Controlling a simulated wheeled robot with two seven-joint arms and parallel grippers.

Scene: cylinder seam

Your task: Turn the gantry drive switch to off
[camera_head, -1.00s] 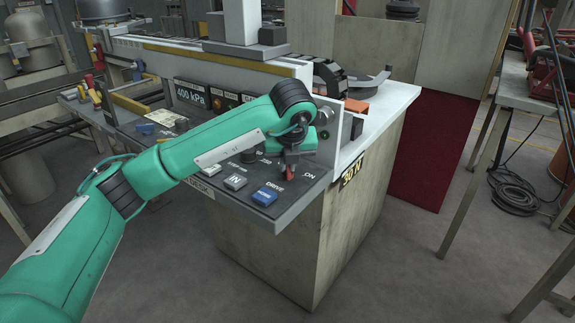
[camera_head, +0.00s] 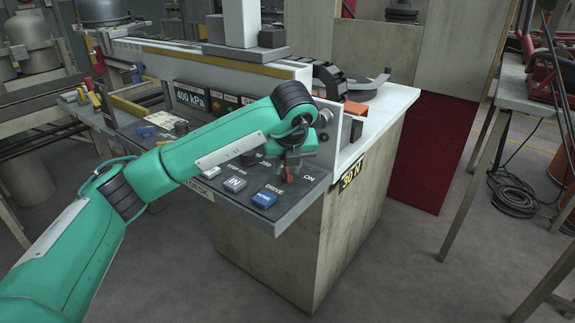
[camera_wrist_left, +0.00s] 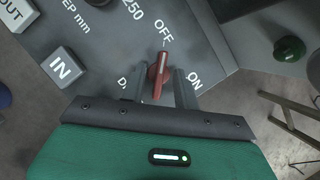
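The gantry drive switch is a red lever knob with a pale line. In the left wrist view the switch (camera_wrist_left: 159,75) stands on the dark panel, and its lined end points up toward the OFF label (camera_wrist_left: 165,30). The ON label (camera_wrist_left: 195,80) is to its right. My left gripper (camera_wrist_left: 160,90) has one finger on each side of the knob and looks open, with a narrow gap at least on the right. In the head view the red switch (camera_head: 288,172) shows small among the fingers of my left gripper (camera_head: 289,175). My right gripper is out of view.
The control desk (camera_head: 262,212) also carries a white IN button (camera_head: 233,184) and a blue button (camera_head: 265,198) near the switch. A green round knob (camera_wrist_left: 289,48) is on the upright plate to the right. A table (camera_head: 515,90) stands farther right, past open floor.

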